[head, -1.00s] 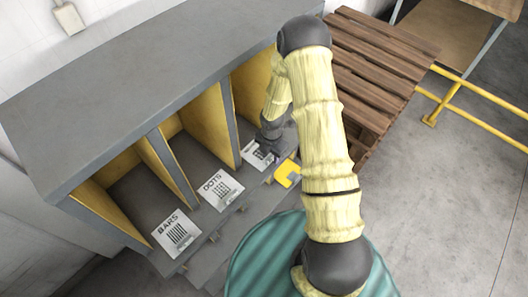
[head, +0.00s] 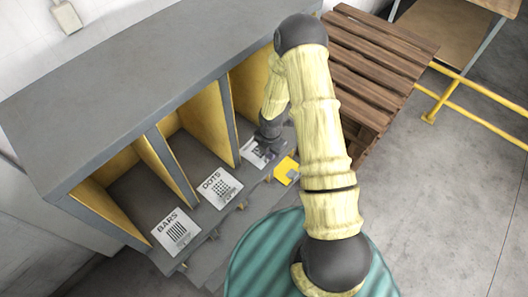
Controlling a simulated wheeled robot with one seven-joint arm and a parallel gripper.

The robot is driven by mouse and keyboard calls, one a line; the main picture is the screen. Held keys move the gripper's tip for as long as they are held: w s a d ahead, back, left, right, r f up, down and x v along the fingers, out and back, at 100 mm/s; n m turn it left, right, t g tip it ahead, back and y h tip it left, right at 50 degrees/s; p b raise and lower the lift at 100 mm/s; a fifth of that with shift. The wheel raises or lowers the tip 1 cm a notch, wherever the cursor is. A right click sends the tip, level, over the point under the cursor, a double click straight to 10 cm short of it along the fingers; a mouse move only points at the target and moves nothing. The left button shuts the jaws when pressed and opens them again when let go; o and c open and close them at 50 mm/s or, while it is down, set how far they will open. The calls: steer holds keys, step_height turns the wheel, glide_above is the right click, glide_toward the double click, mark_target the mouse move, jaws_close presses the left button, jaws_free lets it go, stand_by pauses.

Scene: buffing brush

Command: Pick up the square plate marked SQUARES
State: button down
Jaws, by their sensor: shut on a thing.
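A light square plate (head: 252,156) lies at the front of the right-hand bay of the grey cabinet. Its label is mostly hidden by my gripper, so I cannot read it. My gripper (head: 264,146) is at this plate and shut on it, though the fingertips are hard to make out. Two other plates lie to the left: one marked DOTS (head: 222,188) and one marked BARS (head: 176,232). A yellow plate-like piece (head: 286,170) sits just right of my gripper, partly covered by my arm.
The grey cabinet (head: 150,70) has yellow divider walls (head: 213,112) and a top over the bays, close to my arm. A wooden pallet stack (head: 375,65) stands behind right, with a yellow rail (head: 475,90) beyond. The floor (head: 440,190) at right is clear.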

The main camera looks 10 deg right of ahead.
steer(key=shift+r, duration=0.1)
step_height(320, 180, up, 10)
steer(key=b, duration=0.2)
stand_by(0.4)
stand_by(0.4)
